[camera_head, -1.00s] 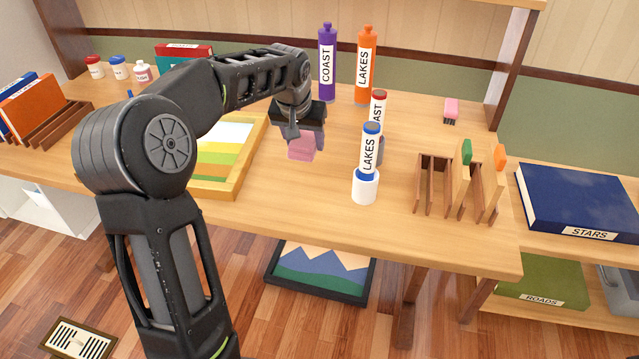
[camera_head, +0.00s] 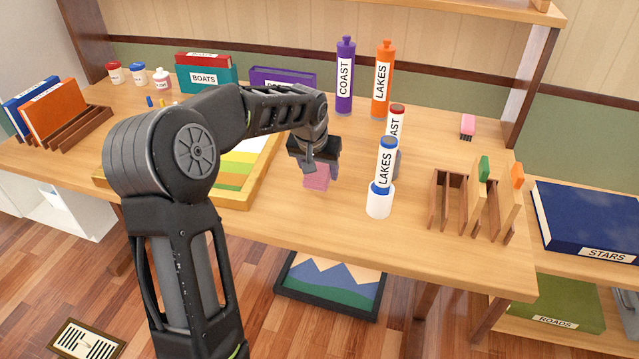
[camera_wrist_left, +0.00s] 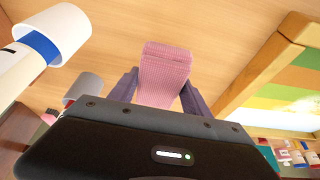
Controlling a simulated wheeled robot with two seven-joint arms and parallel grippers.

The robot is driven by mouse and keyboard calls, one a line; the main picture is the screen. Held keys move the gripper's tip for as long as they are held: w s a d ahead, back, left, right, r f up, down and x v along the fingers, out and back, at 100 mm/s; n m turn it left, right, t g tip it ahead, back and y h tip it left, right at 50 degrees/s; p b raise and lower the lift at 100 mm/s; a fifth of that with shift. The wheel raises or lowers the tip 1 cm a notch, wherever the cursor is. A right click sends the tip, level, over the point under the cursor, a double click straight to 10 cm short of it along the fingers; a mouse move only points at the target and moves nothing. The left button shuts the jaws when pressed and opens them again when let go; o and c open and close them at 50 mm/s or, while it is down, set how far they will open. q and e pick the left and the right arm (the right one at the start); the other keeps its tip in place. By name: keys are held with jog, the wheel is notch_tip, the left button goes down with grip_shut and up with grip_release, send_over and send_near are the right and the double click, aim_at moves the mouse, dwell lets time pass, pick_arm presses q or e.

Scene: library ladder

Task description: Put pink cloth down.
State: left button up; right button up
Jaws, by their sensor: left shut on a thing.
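The pink cloth (camera_head: 317,178) is a small folded, ribbed piece below my left gripper (camera_head: 320,165), over the middle of the wooden table (camera_head: 270,218). In the left wrist view the cloth (camera_wrist_left: 165,72) sits between the two fingers of the left gripper (camera_wrist_left: 163,95), which is shut on it. The cloth is close to the tabletop; I cannot tell whether it touches. My right gripper is not in view.
A white holder with the LAKES tube (camera_head: 380,200) stands just right of the gripper. A yellow-framed picture (camera_head: 240,198) lies to the left. A slotted wooden rack (camera_head: 470,205) is further right. Purple (camera_head: 345,80) and orange (camera_head: 382,82) bottles stand behind.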

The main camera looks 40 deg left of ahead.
pick_arm(q)
jog(key=shift+f, duration=2.35)
jog(key=shift+f, duration=0.15)
jog(key=o, duration=1.2)
jog(key=shift+r, duration=0.3)
jog(key=v, duration=1.1)
jog(key=shift+s+d+r, duration=0.1)
jog(key=shift+s+r, duration=0.05)
jog(key=shift+r, duration=0.2)
